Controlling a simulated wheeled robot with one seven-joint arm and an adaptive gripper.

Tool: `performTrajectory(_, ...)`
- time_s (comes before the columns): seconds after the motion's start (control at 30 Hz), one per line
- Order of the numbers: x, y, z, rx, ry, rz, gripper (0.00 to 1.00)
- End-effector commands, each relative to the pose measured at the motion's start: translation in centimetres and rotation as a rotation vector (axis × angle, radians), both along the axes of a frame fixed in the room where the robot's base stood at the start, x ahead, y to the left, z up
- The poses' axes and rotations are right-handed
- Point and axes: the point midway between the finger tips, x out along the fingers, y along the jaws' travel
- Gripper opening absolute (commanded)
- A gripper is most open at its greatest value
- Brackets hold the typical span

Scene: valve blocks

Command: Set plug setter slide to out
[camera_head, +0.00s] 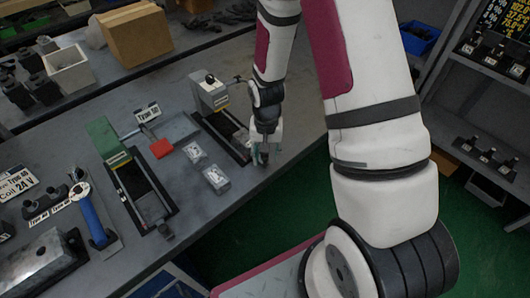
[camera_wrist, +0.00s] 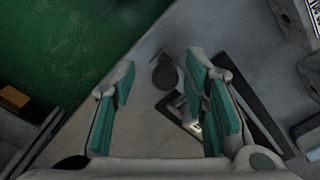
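Two slide fixtures lie on the grey workbench, and I cannot tell by a label which is the plug setter. One (camera_head: 208,92) has a pale upright block with a black knob and a dark track running toward my gripper. The other has a green upright block (camera_head: 101,138) and a dark track with a metal block in it. My gripper (camera_head: 262,156) is low over the bench beside the near end of the right track, its teal fingers apart and empty. The wrist view shows a dark round knob (camera_wrist: 163,73) between the fingers (camera_wrist: 160,80), with no clear contact.
A red block (camera_head: 161,148) and two clear-topped small boxes (camera_head: 216,179) lie between the fixtures. A blue-handled tool (camera_head: 91,217) lies at left. A cardboard box (camera_head: 134,35) stands at the back. Shelves (camera_head: 485,150) are at right, and green floor lies beyond the bench edge.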

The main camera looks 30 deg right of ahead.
Motion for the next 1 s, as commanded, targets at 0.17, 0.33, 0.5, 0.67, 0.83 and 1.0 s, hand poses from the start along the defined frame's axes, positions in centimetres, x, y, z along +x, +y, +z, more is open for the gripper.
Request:
performTrajectory(0.17, 0.2, 0.0, 0.0, 0.0, -0.004, 0.001, 0.41)
performTrajectory(0.33, 0.3, 0.0, 0.8, 0.0, -0.008, 0.0, 0.41)
performTrajectory(0.5, 0.3, 0.0, 3.2, 0.0, -0.01, 0.001, 0.41)
performTrajectory(0.67, 0.3, 0.0, 6.4, 0.0, -0.01, 0.0, 0.41)
performTrajectory(0.83, 0.2, 0.0, 9.4, -0.001, -0.008, 0.001, 0.41)
performTrajectory(1.0, 0.2, 0.0, 11.3, 0.0, -0.004, 0.0, 0.41)
